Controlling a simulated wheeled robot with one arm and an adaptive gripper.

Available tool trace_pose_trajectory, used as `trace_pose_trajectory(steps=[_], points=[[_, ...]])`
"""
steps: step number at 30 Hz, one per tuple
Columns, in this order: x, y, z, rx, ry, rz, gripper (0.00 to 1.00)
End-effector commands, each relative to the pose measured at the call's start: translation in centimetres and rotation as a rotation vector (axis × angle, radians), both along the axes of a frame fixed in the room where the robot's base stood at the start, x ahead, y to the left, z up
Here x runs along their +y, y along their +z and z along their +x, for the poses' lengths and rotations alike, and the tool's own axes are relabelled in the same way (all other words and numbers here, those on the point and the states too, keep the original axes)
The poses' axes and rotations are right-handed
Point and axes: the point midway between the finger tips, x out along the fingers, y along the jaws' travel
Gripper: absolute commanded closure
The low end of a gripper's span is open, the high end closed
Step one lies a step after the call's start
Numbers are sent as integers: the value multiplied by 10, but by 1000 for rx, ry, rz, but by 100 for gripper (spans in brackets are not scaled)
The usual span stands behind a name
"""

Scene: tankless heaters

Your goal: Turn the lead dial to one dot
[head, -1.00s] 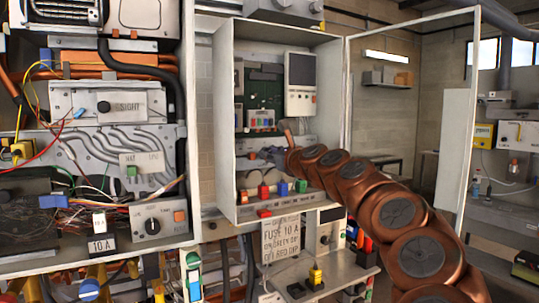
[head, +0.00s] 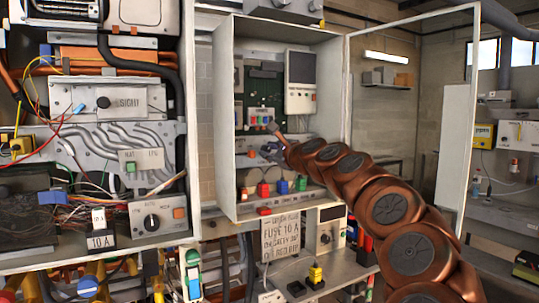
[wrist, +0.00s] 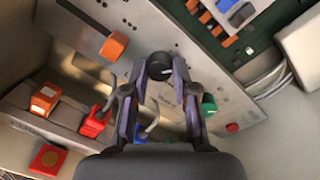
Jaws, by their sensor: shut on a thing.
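In the wrist view a black round dial (wrist: 159,66) sits on a pale metal panel (wrist: 205,70) between the fingertips of my gripper (wrist: 160,80). The fingers are closed on its sides. The dial's pointer and any dot marks by it are too small to tell. In the head view my gripper (head: 270,150) is small and dark, inside the open middle cabinet (head: 226,120), at the panel below the green circuit board (head: 265,95). The dial itself cannot be made out there.
In the wrist view an orange block (wrist: 113,46), a red connector (wrist: 96,122) and a green button (wrist: 208,103) lie close around the fingers. The cabinet's side walls and open door frame (head: 412,28) flank my arm. A handwritten sign (head: 282,237) hangs below.

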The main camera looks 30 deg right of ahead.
Motion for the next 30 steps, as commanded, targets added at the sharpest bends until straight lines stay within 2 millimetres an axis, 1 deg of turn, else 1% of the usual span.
trace_pose_trajectory(steps=[6,15,22,30], points=[[-1,-2,0,16,-3,-205,100],[0,-3,1,41,1,-449,100],[-1,0,0,48,-3,-576,100],[0,1,0,54,-1,-643,100]])
